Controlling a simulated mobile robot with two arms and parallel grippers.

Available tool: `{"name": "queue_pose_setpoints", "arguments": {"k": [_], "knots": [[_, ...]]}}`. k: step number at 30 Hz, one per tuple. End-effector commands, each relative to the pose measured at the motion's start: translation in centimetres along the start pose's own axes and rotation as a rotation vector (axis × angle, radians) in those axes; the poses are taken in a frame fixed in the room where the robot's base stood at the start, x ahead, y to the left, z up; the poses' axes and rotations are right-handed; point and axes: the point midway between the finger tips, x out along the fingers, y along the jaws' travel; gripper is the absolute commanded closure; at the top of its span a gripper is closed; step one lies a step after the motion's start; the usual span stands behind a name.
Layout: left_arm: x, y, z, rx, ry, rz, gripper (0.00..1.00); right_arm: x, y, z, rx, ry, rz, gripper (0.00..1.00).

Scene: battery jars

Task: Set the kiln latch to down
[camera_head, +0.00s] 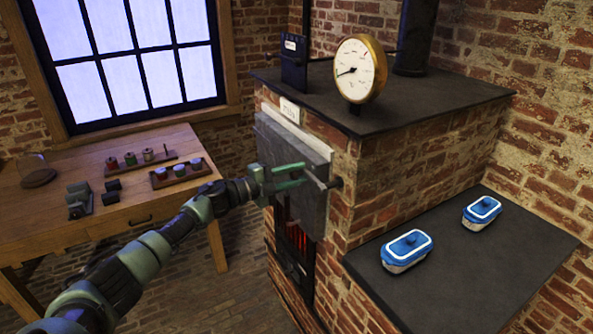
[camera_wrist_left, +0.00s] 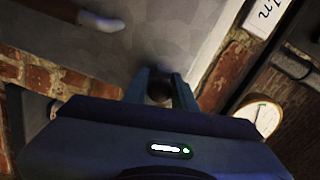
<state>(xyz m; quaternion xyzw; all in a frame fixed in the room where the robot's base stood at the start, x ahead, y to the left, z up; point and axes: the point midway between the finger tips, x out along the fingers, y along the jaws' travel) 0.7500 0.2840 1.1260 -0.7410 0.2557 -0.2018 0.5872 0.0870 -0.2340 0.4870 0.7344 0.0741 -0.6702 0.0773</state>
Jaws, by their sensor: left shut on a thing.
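The kiln (camera_head: 385,170) is a brick block with a dark top and a grey metal door (camera_head: 295,145) on its front. The kiln latch (camera_head: 323,184) is a dark bar at the door's right edge, and its near end reaches my left gripper's fingertips. My left gripper (camera_head: 304,174) has green fingers and is in front of the door, shut on the latch end. In the left wrist view, the fingers (camera_wrist_left: 160,82) close around a dark rounded end (camera_wrist_left: 159,92), with the grey door behind. The fingers partly hide the latch. My right gripper is in neither view.
A round brass gauge (camera_head: 360,69) and a dark box (camera_head: 294,62) stand on the kiln top. Two blue-lidded dishes (camera_head: 406,249) (camera_head: 481,212) sit on the dark ledge at right. A wooden table (camera_head: 150,215) with small items stands at left. Red glow shows below the door.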

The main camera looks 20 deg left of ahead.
Motion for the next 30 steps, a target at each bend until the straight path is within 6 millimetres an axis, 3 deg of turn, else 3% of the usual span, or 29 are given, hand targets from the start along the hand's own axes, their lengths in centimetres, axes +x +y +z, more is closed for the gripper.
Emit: {"name": "queue_pose_setpoints", "arguments": {"k": [19,20,21,30], "knots": [[-0.04,0.35,0.23,-0.053,-0.004,-0.002,1.00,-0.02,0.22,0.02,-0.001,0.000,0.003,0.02],[-0.04,0.36,0.23,-0.053,-0.004,-0.002,0.65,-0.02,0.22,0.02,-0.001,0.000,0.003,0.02],[-0.04,0.38,0.22,-0.052,-0.004,-0.001,0.54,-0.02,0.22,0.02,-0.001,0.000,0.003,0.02],[-0.04,0.37,0.16,-0.048,-0.002,-0.001,0.52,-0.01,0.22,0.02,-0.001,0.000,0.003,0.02]]}}
